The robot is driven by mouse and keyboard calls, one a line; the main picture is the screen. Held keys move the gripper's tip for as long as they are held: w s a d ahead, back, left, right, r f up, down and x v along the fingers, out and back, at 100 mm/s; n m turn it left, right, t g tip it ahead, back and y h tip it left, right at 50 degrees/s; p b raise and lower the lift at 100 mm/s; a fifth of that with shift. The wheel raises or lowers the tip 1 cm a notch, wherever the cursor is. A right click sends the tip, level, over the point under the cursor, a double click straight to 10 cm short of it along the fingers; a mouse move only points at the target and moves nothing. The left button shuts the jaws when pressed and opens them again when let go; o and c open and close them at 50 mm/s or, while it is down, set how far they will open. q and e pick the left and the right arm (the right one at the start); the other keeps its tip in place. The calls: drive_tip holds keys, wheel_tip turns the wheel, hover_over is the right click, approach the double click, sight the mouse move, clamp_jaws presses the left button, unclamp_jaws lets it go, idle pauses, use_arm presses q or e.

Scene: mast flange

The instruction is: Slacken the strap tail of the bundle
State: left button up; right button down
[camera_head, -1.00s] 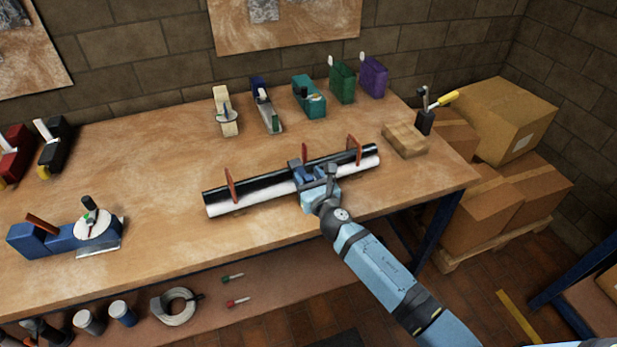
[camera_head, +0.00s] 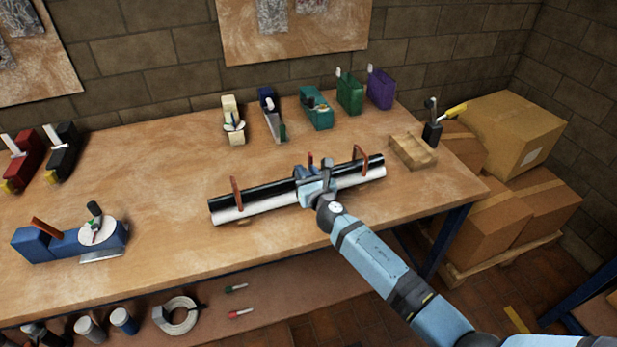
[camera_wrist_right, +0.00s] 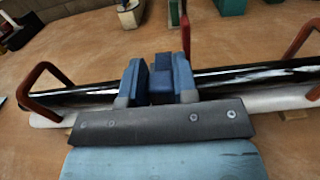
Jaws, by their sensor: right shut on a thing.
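The bundle is a black tube and a white tube (camera_head: 235,216) lying side by side on the workbench, in reddish-brown U-shaped hoops. A left hoop (camera_head: 237,192) and a right hoop (camera_head: 361,158) show clearly. My right gripper (camera_head: 308,172) is at the middle of the bundle, against the tubes. In the right wrist view its dark blue fingers (camera_wrist_right: 160,80) are closed around a small blue piece (camera_wrist_right: 161,88). I cannot tell for sure whether this is the strap tail. A middle reddish upright (camera_wrist_right: 186,28) stands just beyond the fingers. My left gripper is not in view.
A blue tool with a round dial (camera_head: 98,230) lies at the left of the workbench (camera_head: 160,180). Several coloured tools line the back. A wooden block (camera_head: 413,151) and a dark holder (camera_head: 432,133) stand at the right.

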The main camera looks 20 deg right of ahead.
drive_tip(key=c, duration=0.9)
unclamp_jaws()
drive_tip(key=s, duration=0.4)
drive_tip(key=s+d, duration=0.1)
drive_tip(key=s, duration=0.8)
drive_tip(key=shift+s+d+p, duration=0.15)
drive_tip(key=shift+s+p, duration=0.15)
drive_tip(key=shift+s, duration=0.05)
